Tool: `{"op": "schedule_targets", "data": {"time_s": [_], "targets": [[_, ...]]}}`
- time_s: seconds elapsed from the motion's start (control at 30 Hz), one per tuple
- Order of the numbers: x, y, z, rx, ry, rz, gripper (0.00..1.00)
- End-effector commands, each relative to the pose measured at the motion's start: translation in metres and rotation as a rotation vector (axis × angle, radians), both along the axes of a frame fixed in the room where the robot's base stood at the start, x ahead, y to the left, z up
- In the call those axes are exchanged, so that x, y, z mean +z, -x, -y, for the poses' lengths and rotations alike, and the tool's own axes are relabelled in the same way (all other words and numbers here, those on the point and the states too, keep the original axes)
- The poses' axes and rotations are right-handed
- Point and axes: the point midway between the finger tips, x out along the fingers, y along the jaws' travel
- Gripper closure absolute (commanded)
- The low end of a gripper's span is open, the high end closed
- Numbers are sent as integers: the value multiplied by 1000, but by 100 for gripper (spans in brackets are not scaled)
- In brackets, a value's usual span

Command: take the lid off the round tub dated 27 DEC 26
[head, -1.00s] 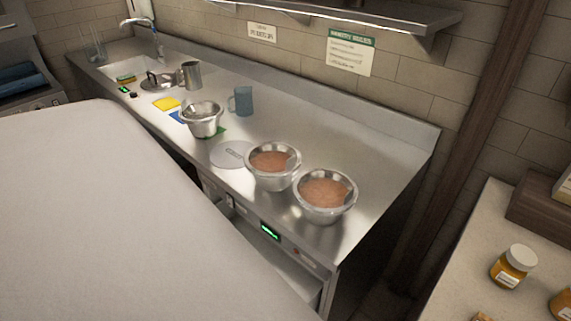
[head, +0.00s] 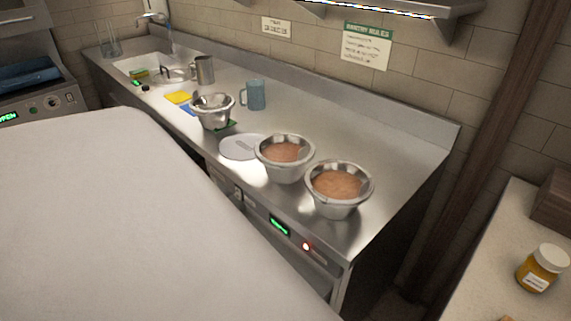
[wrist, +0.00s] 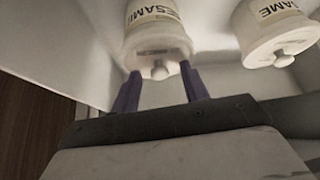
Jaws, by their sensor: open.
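In the wrist view, a round white tub (wrist: 158,28) with a dark-lettered label, partly reading "SAM", is at top centre. Its pale lid (wrist: 150,50) has a small round knob (wrist: 160,72) facing my gripper. Small print near the lid is too blurred to read, so I cannot tell the date. A second similar tub (wrist: 275,28) is at upper right. My gripper (wrist: 159,74) is open; its two purple fingers appear either side of the knob, with gaps showing. I cannot tell whether they reach it in depth. Neither tub is recognisable in the head view.
In the head view, a steel counter (head: 350,135) holds two bowls of orange-brown sauce (head: 285,155) (head: 338,188), a flat grey disc (head: 237,149), another metal bowl (head: 213,112) and a blue mug (head: 254,94). A yellow jar (head: 541,270) stands on the right-hand surface.

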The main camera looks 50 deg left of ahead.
Motion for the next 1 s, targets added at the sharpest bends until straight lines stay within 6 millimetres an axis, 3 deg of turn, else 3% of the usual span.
{"op": "schedule_targets", "data": {"time_s": [0.23,0.57,0.87,1.0], "targets": [[0,-1,0,0,0,0,57],[0,-1,0,0,0,0,100],[1,0,0,0,0,0,100],[12,-1,-1,-1,-5,1,100]]}}
